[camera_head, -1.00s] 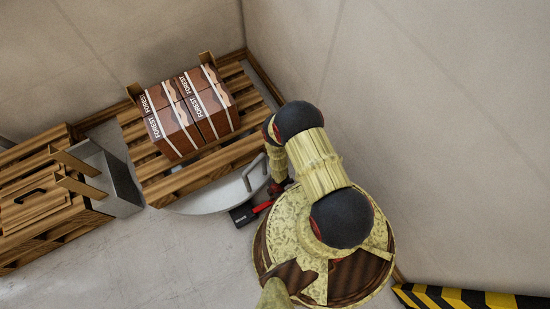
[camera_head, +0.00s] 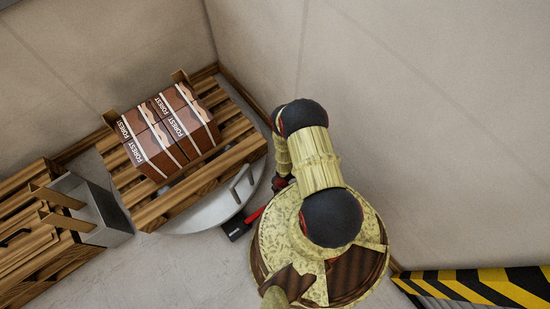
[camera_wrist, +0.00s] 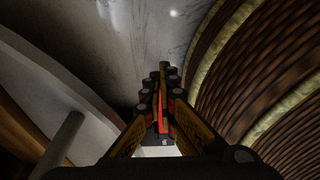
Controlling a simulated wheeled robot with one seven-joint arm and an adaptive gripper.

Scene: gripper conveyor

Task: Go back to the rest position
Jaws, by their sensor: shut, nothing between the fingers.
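My gripper (camera_wrist: 162,75) is shut with nothing between its fingers in the wrist view. It points down towards the grey floor, between my round base on the right and a pale round platform edge (camera_wrist: 62,82) on the left. In the head view my arm is folded over my base, and the gripper is mostly hidden below and behind it. A black and red part of it (camera_head: 240,222) shows beside the base.
Brown "FOREST" boxes (camera_head: 170,130) sit on a wooden slatted pallet (camera_head: 232,160) upon the round grey platform (camera_head: 205,217), left of my arm. A wooden conveyor (camera_head: 40,240) with a metal end stands farther left. Walls rise behind. A yellow-black striped barrier (camera_head: 480,287) lies lower right.

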